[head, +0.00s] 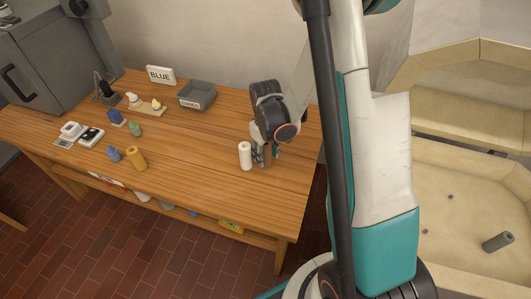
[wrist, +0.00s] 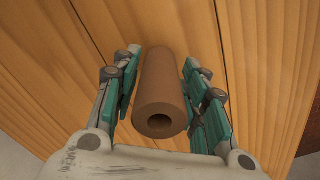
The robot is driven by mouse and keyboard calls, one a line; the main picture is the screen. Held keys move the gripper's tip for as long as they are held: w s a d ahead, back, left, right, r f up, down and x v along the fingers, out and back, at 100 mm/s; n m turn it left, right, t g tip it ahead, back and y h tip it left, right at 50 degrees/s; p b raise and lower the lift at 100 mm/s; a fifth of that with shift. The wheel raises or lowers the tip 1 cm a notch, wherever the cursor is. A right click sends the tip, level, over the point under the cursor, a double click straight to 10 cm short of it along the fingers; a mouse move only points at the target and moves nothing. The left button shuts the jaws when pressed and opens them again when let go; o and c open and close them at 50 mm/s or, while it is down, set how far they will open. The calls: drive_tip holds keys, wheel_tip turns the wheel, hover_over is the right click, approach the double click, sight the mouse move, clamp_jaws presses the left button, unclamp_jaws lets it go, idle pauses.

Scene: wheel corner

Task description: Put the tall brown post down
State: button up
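The tall brown post (wrist: 162,85) is a round tube with a hole in its near end. In the wrist view it lies between the two fingers of my gripper (wrist: 162,75), which look closed against its sides. In the head view the brown post (head: 266,159) is upright, partly hidden by my gripper (head: 262,150), near the right end of the wooden table (head: 200,170). Its lower end is at or just above the tabletop; I cannot tell whether it touches.
A white cylinder (head: 245,156) stands close on the left of the post. The table's front middle is clear.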

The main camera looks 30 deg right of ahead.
drive_tip(key=s+a+r+t+p, duration=0.2)
drive_tip(key=r, duration=1)
drive_tip(key=s+a+r+t+p, duration=0.1)
drive_tip(key=s+a+r+p, duration=0.15)
drive_tip(key=r, duration=1.05)
drive_tip(key=s+a+r+m+t, duration=0.2)
drive_tip(key=s+r, duration=0.4)
drive_tip(key=s, duration=0.4)
drive_tip(key=shift+s+a+r+t, duration=0.25)
drive_tip(key=shift+a+r+t, duration=0.2)
drive_tip(key=shift+t, duration=0.65)
drive_tip(key=shift+c, duration=0.8)
